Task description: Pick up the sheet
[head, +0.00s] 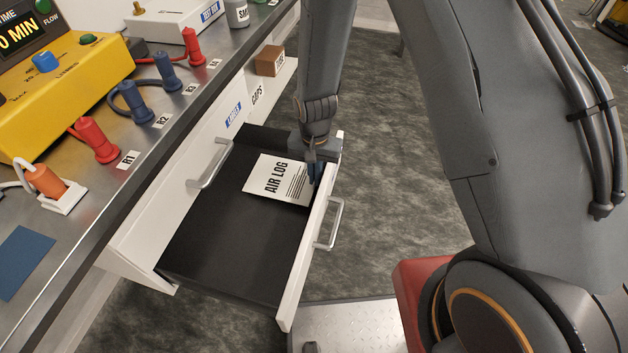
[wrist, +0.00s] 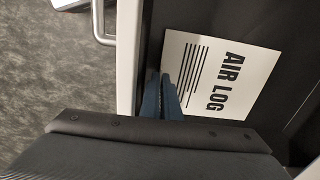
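The sheet is a white page (head: 275,181) printed "AIR LOG" with lines of text, lying in the open drawer with a black inside (head: 225,235). It also shows in the wrist view (wrist: 215,72). My gripper (head: 313,170) reaches down into the drawer at the sheet's right edge, beside the drawer front. In the wrist view its blue fingers (wrist: 164,96) are close together and overlap the sheet's edge. The fingers hide that part of the edge, so I cannot tell whether the sheet is between them.
The drawer front with its handle (head: 329,224) stands close beside my gripper. A brown box (head: 269,61) sits further back beyond the drawer. The bench top (head: 108,189) on the left holds red and blue plugs and a yellow device (head: 62,88).

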